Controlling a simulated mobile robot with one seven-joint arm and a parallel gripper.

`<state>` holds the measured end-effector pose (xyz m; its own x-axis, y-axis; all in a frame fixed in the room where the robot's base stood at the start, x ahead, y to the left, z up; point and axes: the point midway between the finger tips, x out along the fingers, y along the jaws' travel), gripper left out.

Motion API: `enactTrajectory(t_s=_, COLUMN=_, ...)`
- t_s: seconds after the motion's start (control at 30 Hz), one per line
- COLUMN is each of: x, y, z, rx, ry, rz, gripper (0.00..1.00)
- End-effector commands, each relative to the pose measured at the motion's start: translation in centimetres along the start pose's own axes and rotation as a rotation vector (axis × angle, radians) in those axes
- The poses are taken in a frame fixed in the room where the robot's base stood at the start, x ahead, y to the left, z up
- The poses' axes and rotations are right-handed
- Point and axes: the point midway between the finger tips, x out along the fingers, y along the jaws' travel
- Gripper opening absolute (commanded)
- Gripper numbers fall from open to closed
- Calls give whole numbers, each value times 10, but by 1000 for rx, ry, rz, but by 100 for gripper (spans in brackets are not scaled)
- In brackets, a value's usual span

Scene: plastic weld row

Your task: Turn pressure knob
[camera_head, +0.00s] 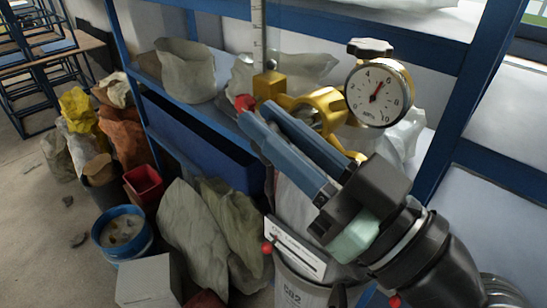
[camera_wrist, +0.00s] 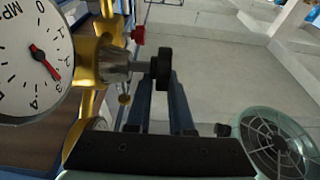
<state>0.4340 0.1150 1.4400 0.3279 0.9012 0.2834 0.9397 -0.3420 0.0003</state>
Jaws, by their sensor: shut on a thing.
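A gold regulator (camera_head: 322,101) with a round white pressure gauge (camera_head: 378,93) stands at the upper right in the head view. In the wrist view the gauge (camera_wrist: 26,62) fills the left side, its red needle near 3. A black knob (camera_wrist: 161,67) on a silver stem (camera_wrist: 116,68) sticks out sideways from the gold body in the wrist view. My gripper (camera_head: 262,115) has blue fingers reaching up to the regulator. In the wrist view my gripper (camera_wrist: 160,84) is shut with its fingers around the black knob. In the head view the fingers hide that knob.
A black-topped handle (camera_head: 370,47) is above the gauge. A red knob (camera_head: 245,103) is close to the fingertips. A blue shelf frame (camera_head: 465,80) surrounds the regulator. Sacks (camera_head: 190,235), a blue bucket (camera_head: 122,235) and a grey box (camera_head: 147,282) crowd the floor below.

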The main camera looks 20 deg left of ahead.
Motion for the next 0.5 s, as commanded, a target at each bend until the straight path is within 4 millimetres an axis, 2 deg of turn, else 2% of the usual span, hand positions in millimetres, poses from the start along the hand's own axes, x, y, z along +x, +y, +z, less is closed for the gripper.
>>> enactTrajectory(t_s=0.03, x=-2, y=0, z=6, rx=-4, ry=23, rz=0, gripper=0)
enactTrajectory(t_s=0.17, x=-3, y=-1, z=6, rx=-4, ry=74, rz=-2, gripper=0)
enactTrajectory(t_s=0.5, x=-3, y=-1, z=-1, rx=-2, ry=153, rz=-1, gripper=0)
